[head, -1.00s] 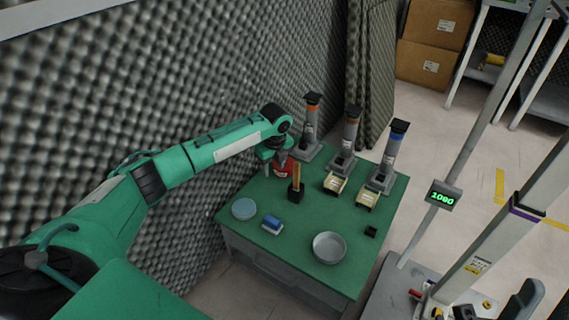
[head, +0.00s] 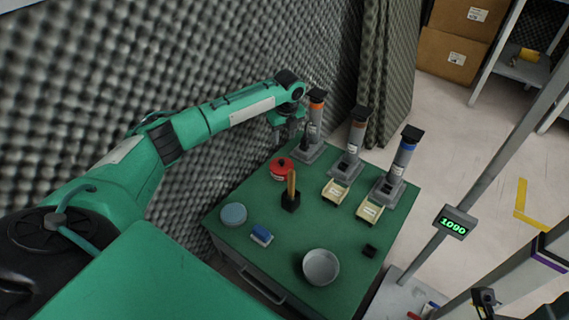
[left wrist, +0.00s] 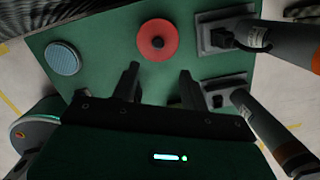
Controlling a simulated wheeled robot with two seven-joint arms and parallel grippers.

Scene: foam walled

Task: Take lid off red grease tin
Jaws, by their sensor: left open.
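The red grease tin (head: 281,170) stands near the back left edge of the green table. Its red top with a dark central knob also shows in the left wrist view (left wrist: 152,48), so the lid appears to be on the tin. My left gripper (head: 288,139) is above and behind the tin in the head view, apart from it. In the left wrist view its two fingers (left wrist: 159,74) are spread with nothing between them, and the tin lies beyond their tips. My right gripper is not in view.
On the table (head: 245,200) stand a blue round disc (head: 233,214), a blue-and-white block (head: 261,235), a black holder with a wooden handle (head: 291,200), a grey bowl (head: 321,267) and several upright dispensers (head: 402,160). A foam wall (head: 200,60) runs close behind.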

